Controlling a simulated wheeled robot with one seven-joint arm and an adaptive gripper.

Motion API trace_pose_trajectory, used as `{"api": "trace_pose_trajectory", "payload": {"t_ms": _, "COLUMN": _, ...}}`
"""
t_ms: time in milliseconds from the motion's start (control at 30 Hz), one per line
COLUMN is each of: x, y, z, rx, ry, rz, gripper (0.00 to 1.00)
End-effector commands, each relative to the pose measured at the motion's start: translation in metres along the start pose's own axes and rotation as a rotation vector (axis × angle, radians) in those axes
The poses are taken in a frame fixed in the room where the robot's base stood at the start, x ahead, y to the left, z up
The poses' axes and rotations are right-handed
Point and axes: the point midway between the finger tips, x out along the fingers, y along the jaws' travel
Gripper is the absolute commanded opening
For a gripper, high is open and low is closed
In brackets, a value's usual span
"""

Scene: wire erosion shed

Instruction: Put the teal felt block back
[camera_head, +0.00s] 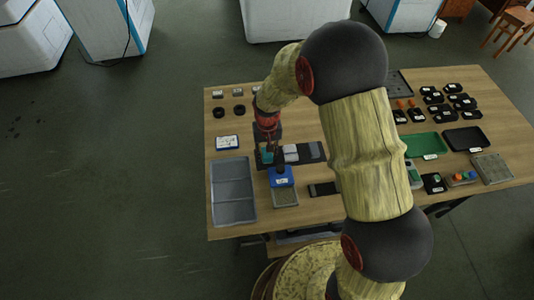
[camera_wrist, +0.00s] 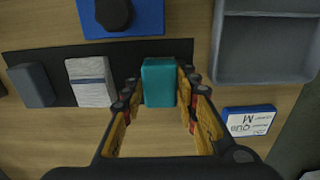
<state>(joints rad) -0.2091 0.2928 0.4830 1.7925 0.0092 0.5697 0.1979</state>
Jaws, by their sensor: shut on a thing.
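The teal felt block (camera_wrist: 158,82) is between the two fingers of my gripper (camera_wrist: 161,92) in the wrist view, and the gripper is shut on it. The block is upright at the right end of a black strip (camera_wrist: 125,50); whether it touches the strip or is just above it, I cannot tell. A white-grey striped block (camera_wrist: 91,82) and a dark grey block (camera_wrist: 32,85) stand on the same strip, to its left. In the head view the teal block (camera_head: 266,156) shows below my gripper (camera_head: 267,146), at the left end of the strip (camera_head: 313,152).
A blue block with a black knob (camera_wrist: 122,15) is close to the strip. A grey two-part tray (camera_head: 233,190) and a small blue-edged label card (camera_wrist: 249,121) lie nearby. Black trays, a green tray (camera_head: 425,144) and small parts fill the table's right side.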

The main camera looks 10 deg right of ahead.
Motion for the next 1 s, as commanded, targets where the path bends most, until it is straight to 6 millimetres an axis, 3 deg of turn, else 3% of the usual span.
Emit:
{"api": "trace_pose_trajectory", "payload": {"t_ms": 33, "x": 0.003, "y": 0.0, "z": 0.0, "rx": 0.0, "ry": -0.001, "rz": 0.0, "gripper": 0.09}}
{"api": "trace_pose_trajectory", "payload": {"t_ms": 67, "x": 0.002, "y": 0.0, "z": 0.0, "rx": 0.0, "ry": -0.001, "rz": 0.0, "gripper": 0.31}}
{"api": "trace_pose_trajectory", "payload": {"t_ms": 367, "x": 0.002, "y": 0.0, "z": 0.0, "rx": 0.0, "ry": -0.001, "rz": 0.0, "gripper": 0.48}}
{"api": "trace_pose_trajectory", "payload": {"t_ms": 733, "x": -0.004, "y": 0.0, "z": 0.0, "rx": 0.0, "ry": 0.0, "rz": 0.0, "gripper": 0.48}}
{"api": "trace_pose_trajectory", "payload": {"t_ms": 1000, "x": -0.05, "y": 0.0, "z": -0.001, "rx": 0.0, "ry": 0.003, "rz": 0.0, "gripper": 0.48}}
